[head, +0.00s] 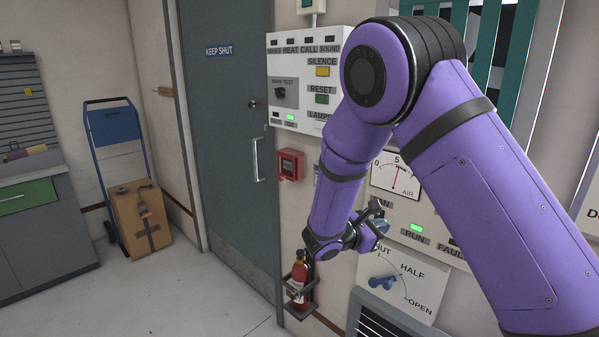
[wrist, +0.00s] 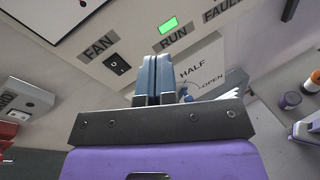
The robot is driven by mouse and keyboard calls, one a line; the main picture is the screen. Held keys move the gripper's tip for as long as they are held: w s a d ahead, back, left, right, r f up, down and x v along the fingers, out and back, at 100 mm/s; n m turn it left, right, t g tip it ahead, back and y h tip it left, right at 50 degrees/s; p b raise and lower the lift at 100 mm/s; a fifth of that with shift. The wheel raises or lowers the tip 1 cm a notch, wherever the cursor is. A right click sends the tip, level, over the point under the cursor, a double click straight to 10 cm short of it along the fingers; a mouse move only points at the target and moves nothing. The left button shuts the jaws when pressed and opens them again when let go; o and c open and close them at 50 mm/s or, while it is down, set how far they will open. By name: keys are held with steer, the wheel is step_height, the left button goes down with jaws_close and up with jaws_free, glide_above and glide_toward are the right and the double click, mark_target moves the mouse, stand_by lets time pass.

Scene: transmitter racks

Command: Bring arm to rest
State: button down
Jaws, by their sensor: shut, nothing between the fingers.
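My purple arm reaches down across the right half of the head view. My gripper (head: 381,222) is in front of the wall panel, beside the air gauge (head: 396,180). In the wrist view its two blue-grey fingers (wrist: 156,75) are together with nothing between them. The panel with FAN, RUN and FAULT labels lies beyond the fingers, and its RUN lamp (wrist: 168,25) is lit green. Below my gripper in the head view is a blue handle (head: 382,283) on a plate marked HALF and OPEN. I cannot tell the gap between the fingers and the panel.
A red fire extinguisher (head: 300,281) hangs in a bracket low on the wall. A red call box (head: 291,164) is above it. A grey door (head: 228,140) stands shut. A blue hand truck (head: 112,125) holds a cardboard box (head: 140,219). The floor at left centre is clear.

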steer(key=s+d+r+m+g+y, duration=0.65)
steer(key=s+d+r+m, duration=0.45)
steer(key=s+r, duration=0.4)
steer(key=s+a+r+m+t+y, duration=0.1)
steer(key=s+r+m+t+y, duration=0.1)
steer(key=s, duration=0.8)
steer(key=s+a+r+m+t+y, duration=0.1)
steer(key=s+r+m+t+y, duration=0.1)
steer(key=s+r+m+y, duration=0.3)
steer(key=s+m+y, duration=0.1)
steer(key=s+m, duration=0.1)
steer(key=s, duration=0.2)
steer(key=shift+s+a+t, duration=0.3)
steer(key=shift+s+t, duration=0.05)
